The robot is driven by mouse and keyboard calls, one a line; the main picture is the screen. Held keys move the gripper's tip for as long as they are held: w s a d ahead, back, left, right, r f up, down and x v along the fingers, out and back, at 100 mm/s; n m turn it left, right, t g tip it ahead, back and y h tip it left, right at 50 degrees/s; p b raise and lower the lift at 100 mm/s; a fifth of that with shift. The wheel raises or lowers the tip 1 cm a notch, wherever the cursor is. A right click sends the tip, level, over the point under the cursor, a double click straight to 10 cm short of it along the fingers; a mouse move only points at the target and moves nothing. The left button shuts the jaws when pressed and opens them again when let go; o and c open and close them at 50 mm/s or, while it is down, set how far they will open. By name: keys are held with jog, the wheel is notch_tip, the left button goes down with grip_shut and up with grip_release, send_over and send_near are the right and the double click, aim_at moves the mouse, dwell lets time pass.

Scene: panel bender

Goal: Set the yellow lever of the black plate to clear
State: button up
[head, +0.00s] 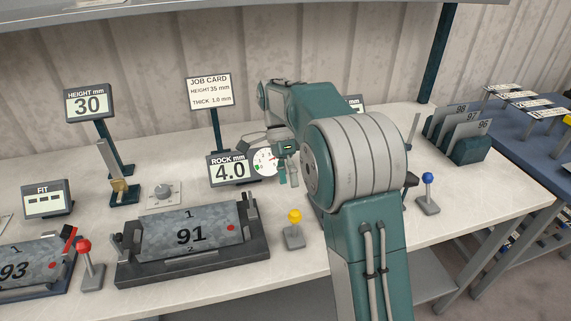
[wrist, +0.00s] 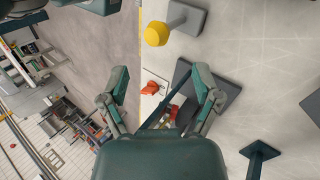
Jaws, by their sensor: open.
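The yellow lever (head: 294,217), a yellow ball on a short stem, stands on a small grey base just right of the black plate (head: 257,273). The black plate carries a grey metal panel marked 91 (head: 190,233). In the wrist view the yellow lever (wrist: 156,34) shows at the top, its stem slanting to a grey base (wrist: 188,18). My gripper (wrist: 160,85) is open and empty, its fingers below the ball in that picture and apart from it. In the head view my gripper (head: 287,165) is small and partly hidden by my arm, above the bench behind the lever.
A red lever (head: 84,247) stands left of the black plate, a blue lever (head: 428,180) to the right. A ROCK display (head: 229,169) and round gauge (head: 264,162) stand behind. My arm hides part of the bench. Bare bench lies around the yellow lever.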

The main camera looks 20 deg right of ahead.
jog(key=v, duration=0.4)
dwell(0.4)
jog(key=s+r+n+t, duration=0.3)
jog(key=s+n, duration=0.1)
jog(key=s, duration=0.3)
jog(key=s+r+n+t, duration=0.3)
jog(key=s+n, duration=0.1)
jog(key=s, duration=0.2)
jog(key=s+f+n+t, duration=0.2)
jog(key=s+n+t, duration=0.1)
jog(key=s, duration=0.3)
jog(key=s+f+n+t, duration=0.2)
jog(key=s+n+t, duration=0.1)
jog(key=s+n, duration=0.2)
jog(key=shift+s+f, duration=0.4)
jog(key=shift+s, duration=0.25)
